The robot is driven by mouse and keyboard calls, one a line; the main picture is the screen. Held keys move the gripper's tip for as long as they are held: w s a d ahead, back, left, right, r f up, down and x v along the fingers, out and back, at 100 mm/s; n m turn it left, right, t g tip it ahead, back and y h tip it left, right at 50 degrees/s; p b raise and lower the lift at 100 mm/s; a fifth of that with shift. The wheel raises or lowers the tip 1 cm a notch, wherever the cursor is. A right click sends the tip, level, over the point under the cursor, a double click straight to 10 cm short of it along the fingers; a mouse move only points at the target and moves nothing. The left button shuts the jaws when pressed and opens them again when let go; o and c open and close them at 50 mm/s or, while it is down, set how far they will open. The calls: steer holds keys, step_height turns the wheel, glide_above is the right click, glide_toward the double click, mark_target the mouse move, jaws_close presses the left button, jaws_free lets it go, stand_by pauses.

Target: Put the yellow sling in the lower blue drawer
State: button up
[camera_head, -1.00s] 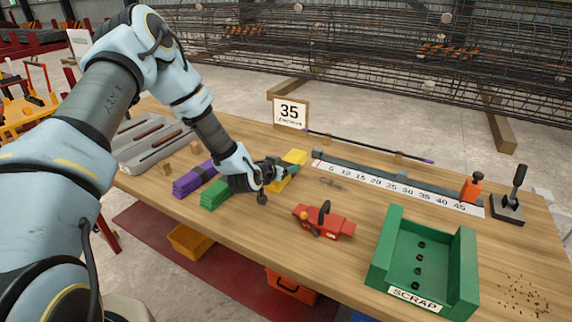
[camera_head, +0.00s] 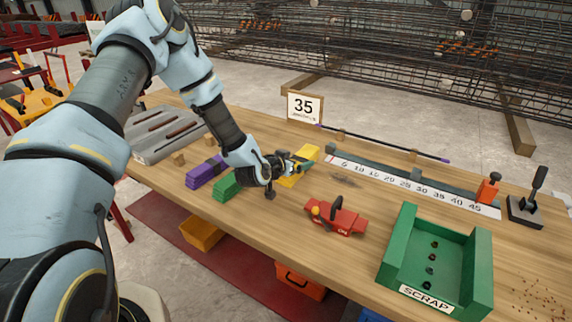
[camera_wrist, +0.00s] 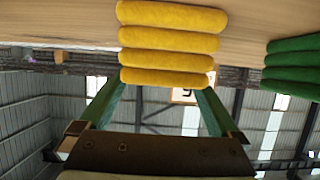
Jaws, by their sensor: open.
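The yellow sling (camera_head: 308,152), a folded stack of thick layers, lies on the wooden table beyond my gripper (camera_head: 300,164). In the wrist view the sling (camera_wrist: 172,40) fills the top middle, its layered end facing the camera. My gripper (camera_wrist: 158,98) is open, with one green finger at each side of the sling's near end. I cannot tell whether either finger touches it. A small patch of blue (camera_head: 371,316) shows under the table at the bottom edge of the head view. Whether it is the lower blue drawer is unclear.
Purple (camera_head: 206,172) and green (camera_head: 226,186) slings lie left of my gripper. A red tool (camera_head: 337,220) and the green scrap tray (camera_head: 478,272) stand to the right. Orange bins, one a closed box (camera_head: 300,281), sit under the table. A ruler (camera_head: 415,186) lies behind.

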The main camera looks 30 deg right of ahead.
steer(key=b+v, duration=0.2)
steer(key=v, duration=0.8)
